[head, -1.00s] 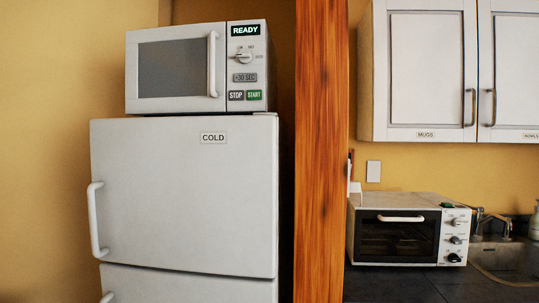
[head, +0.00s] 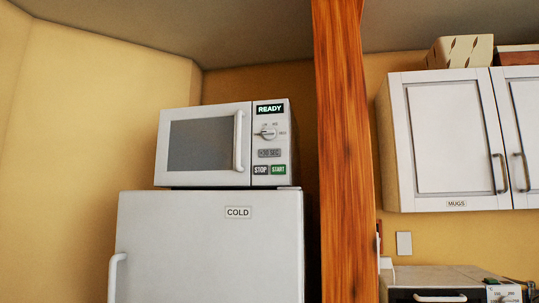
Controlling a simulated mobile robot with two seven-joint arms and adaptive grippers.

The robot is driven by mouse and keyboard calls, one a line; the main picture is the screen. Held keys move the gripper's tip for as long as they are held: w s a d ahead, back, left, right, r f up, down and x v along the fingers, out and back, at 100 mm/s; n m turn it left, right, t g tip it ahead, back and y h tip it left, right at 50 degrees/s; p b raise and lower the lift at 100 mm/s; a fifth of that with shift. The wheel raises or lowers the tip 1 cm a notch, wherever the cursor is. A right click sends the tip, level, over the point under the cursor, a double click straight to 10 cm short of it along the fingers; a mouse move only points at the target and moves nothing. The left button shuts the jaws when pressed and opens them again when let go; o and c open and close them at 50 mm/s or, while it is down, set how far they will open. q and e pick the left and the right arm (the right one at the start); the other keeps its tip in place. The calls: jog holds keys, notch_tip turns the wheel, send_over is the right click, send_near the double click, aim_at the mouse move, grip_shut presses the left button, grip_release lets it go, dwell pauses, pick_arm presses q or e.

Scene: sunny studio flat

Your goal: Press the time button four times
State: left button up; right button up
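The microwave (head: 226,146) is white with a dark window and stands on top of the fridge, its door shut. Its control panel is on the right side. The display (head: 270,109) reads READY. Below it are a round dial (head: 268,133), the grey +30 SEC time button (head: 270,153), a dark STOP button (head: 261,170) and a green START button (head: 278,170). Neither of my grippers shows in the head view.
The white fridge (head: 210,250) is labelled COLD and has a handle on its left. A wooden post (head: 343,150) stands right of it. Further right are a white wall cupboard (head: 450,140) labelled MUGS and a toaster oven (head: 440,282) below.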

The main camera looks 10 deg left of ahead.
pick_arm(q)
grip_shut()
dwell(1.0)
